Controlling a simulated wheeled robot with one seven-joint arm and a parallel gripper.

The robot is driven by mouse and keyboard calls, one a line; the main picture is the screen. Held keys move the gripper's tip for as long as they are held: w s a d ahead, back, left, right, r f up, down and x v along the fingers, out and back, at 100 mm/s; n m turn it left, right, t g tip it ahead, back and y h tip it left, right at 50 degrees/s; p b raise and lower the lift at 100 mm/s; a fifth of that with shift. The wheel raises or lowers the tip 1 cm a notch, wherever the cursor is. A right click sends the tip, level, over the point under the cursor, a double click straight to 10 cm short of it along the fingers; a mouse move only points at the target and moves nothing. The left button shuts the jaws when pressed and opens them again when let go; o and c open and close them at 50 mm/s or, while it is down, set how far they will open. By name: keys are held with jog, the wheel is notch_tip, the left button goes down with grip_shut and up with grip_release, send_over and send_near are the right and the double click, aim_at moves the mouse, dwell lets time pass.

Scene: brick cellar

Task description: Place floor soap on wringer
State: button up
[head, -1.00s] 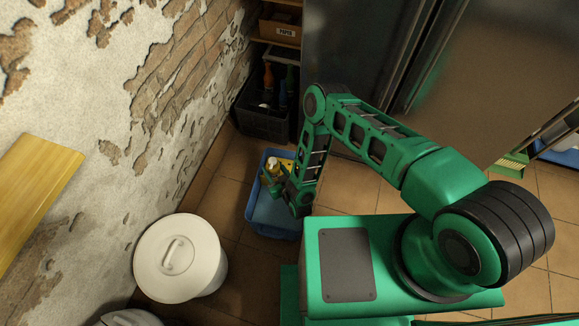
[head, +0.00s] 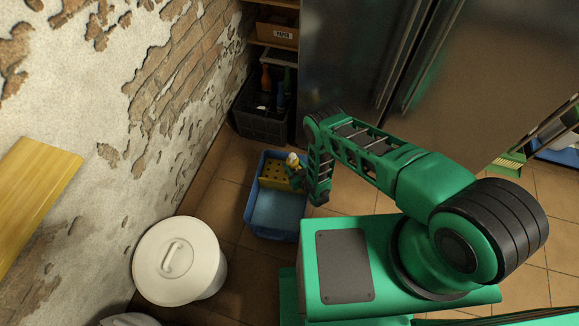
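A blue bucket (head: 273,212) stands on the floor, left of my base in the head view. A yellow wringer (head: 272,174) with holes sits across its far end. The floor soap (head: 292,160), a small bottle with a pale top and some yellow, shows at the wringer's right side. My gripper (head: 296,175) is at the bottle and appears shut on it; the fingers are small and partly hidden by the arm. The bottle's lower part is hidden, and I cannot tell whether it touches the wringer.
A white lidded bin (head: 180,259) stands left of the bucket near the peeling wall. A black crate (head: 262,123) with bottles is behind the bucket, under a shelf. A steel cabinet (head: 345,60) stands at the back. Bare tiles lie between bin and bucket.

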jog(key=shift+f, duration=0.65)
jog(key=shift+f, duration=0.1)
jog(key=o, duration=1.2)
jog(key=shift+c, duration=0.2)
jog(key=v, duration=1.2)
jog(key=shift+s, duration=0.1)
